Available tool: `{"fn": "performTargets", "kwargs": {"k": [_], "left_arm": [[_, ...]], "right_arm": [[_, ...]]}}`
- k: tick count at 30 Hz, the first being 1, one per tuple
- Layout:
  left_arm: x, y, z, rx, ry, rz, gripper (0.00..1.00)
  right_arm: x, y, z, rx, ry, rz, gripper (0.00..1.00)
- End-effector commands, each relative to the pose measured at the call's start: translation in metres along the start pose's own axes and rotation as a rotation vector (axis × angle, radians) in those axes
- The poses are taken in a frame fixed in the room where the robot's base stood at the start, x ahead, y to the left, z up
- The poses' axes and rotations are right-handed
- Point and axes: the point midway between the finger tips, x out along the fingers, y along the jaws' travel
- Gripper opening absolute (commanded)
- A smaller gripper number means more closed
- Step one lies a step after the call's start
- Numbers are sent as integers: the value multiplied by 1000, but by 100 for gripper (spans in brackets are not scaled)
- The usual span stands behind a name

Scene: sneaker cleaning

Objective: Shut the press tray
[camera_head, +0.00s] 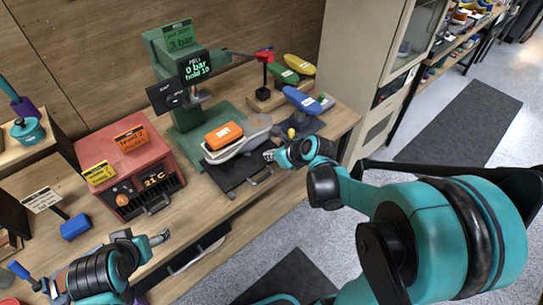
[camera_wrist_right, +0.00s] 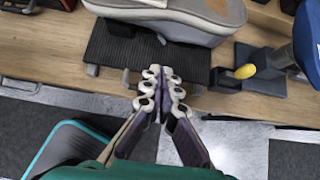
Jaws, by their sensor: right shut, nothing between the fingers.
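The press (camera_head: 170,60) is green and stands at the back of the bench, with a display reading 0 bar. Its black press tray (camera_head: 228,175) sticks out toward the bench's front edge, with a handle (camera_head: 262,177) on its front. A grey sneaker (camera_head: 250,133) with an orange block (camera_head: 223,134) on it rests over the tray. My right gripper (camera_head: 268,155) is shut and empty beside the tray's right front. In the right wrist view the fingertips (camera_wrist_right: 162,75) are close to the ribbed tray (camera_wrist_right: 110,50); contact is unclear. My left gripper (camera_head: 162,237) is near the bench's front; its jaw state is unclear.
A red heater box (camera_head: 140,165) reading 21 C stands left of the press. A blue shoe form (camera_head: 302,100) and green and yellow ones lie to the right. A blue block (camera_head: 75,227) sits at left. Grey floor lies in front of the bench.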

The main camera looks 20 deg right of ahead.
Motion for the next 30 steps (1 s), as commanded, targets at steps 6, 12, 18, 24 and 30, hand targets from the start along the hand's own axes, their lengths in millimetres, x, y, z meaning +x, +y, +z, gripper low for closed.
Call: {"fn": "performTargets", "kwargs": {"k": [6,12,18,24,30], "left_arm": [[18,0,13,0,0,0,73],[24,0,18,0,0,0,73],[27,0,19,0,0,0,73],[27,0,19,0,0,0,73],[27,0,19,0,0,0,73]], "right_arm": [[53,0,-2,-4,0,1,0],[79,0,13,-5,-1,0,0],[90,0,26,-4,1,-1,0],[91,0,28,-4,0,-1,0],[91,0,28,-4,0,-1,0]]}}
